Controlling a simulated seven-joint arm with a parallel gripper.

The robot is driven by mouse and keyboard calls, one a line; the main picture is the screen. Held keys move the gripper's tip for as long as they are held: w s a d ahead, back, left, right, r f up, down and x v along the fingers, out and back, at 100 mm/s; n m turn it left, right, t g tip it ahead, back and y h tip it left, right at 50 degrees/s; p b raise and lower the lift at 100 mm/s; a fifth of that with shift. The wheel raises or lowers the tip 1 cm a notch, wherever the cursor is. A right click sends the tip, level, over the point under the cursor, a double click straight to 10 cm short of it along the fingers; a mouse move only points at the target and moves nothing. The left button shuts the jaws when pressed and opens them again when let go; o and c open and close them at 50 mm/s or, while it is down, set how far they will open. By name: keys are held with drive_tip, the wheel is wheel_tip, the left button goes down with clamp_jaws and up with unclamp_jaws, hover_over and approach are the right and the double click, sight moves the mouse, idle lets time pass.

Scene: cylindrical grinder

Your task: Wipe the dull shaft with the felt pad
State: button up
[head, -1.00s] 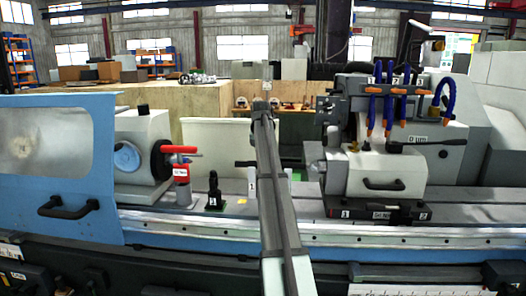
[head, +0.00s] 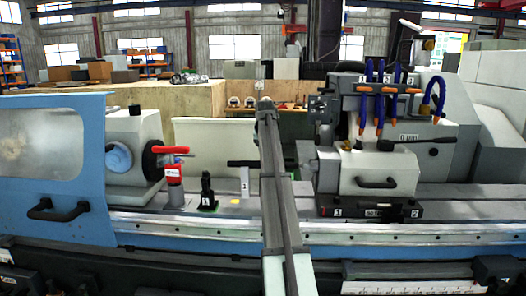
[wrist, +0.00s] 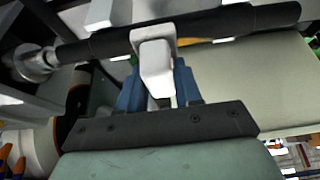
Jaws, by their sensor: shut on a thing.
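The dark shaft (wrist: 235,22) crosses the top of the wrist view, its left end at a metal holder (wrist: 32,64). In the head view a short dark length of it (head: 241,163) shows left of my arm; the arm hides the rest. My gripper (wrist: 157,88) has blue fingers shut on a pale block, apparently the felt pad (wrist: 155,65). The pad's upper end overlaps the middle of the shaft and looks to be against it; firm contact cannot be told. In the head view my gripper is hidden behind my arm.
A red-handled part (head: 173,168) and a black upright fixture (head: 207,190) stand on the bed at left. A pale labelled piece (head: 244,182) stands below the shaft. The grinding head with blue hoses (head: 380,105) is at right. A blue door (head: 60,170) fills the left.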

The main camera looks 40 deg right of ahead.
drive_tip(key=shift+s+d, duration=0.5)
drive_tip(key=shift+s, duration=0.05)
drive_tip(key=shift+w+a, duration=0.1)
drive_tip(key=shift+w+a, duration=2)
drive_tip(key=shift+w, duration=0.05)
drive_tip(key=shift+s+d+f, duration=0.1)
drive_tip(key=shift+s+d, duration=2)
drive_tip(key=shift+s, duration=0.05)
drive_tip(key=shift+w+a, duration=0.1)
